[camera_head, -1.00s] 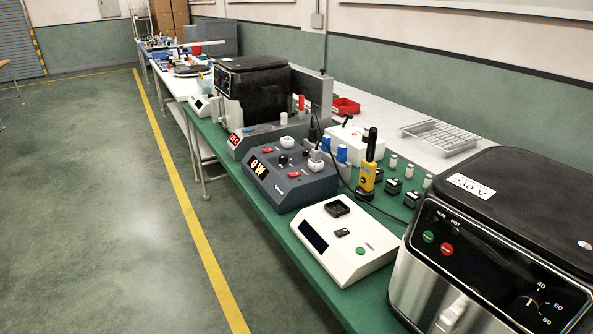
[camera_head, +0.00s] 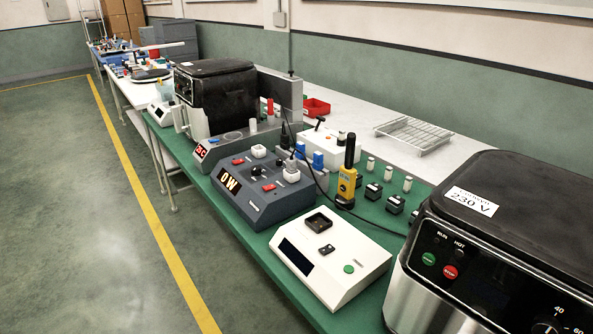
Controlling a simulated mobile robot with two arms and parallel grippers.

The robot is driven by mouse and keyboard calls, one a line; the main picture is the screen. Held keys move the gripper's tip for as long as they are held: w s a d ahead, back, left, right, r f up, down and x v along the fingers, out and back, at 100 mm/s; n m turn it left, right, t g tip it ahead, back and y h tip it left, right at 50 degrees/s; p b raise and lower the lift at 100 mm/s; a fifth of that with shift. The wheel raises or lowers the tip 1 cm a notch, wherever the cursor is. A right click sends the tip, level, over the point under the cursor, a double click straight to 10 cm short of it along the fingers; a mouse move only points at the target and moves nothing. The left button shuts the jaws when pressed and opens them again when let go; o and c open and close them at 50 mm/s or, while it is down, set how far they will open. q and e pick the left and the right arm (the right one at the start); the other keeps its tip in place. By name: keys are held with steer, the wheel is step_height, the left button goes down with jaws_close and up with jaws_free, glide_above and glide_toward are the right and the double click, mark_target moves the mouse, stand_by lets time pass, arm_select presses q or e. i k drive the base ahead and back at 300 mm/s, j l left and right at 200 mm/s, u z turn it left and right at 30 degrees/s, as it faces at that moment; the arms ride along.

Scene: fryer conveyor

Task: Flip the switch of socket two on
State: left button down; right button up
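A dark grey socket box (camera_head: 255,200) sits on the green bench top in the middle of the view. Its front display reads "0 W". Its top carries white round sockets; a plug with a dark cord stands in the right one (camera_head: 292,172), and another white socket (camera_head: 258,151) lies at the back. Two red switches show, one at the back left (camera_head: 238,161) and one nearer the front right (camera_head: 267,188). I cannot read which socket is two or tell the switch positions. Neither of my grippers is in view.
A white box with a green button (camera_head: 330,258) stands in front right of the socket box. A large black and silver fryer (camera_head: 480,250) fills the right corner; another fryer (camera_head: 215,97) stands behind. A yellow handheld device (camera_head: 347,183) stands upright nearby. The left floor is clear.

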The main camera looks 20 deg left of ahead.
mark_target(271, 187)
steer(key=i+j+z, duration=0.1)
steer(key=j, duration=0.3)
steer(key=i+j+z, duration=0.1)
steer(key=i+j, duration=0.15)
steer(key=j, duration=0.15)
steer(key=i+j+z, duration=0.1)
steer(key=j, duration=0.35)
steer(key=i+j+z, duration=0.1)
steer(key=j, duration=0.3)
steer(key=i+j+z, duration=0.1)
steer(key=j, duration=0.35)
steer(key=i+j, duration=0.1)
steer(key=j, duration=0.2)
steer(key=i+j, duration=0.1)
steer(key=j, duration=0.25)
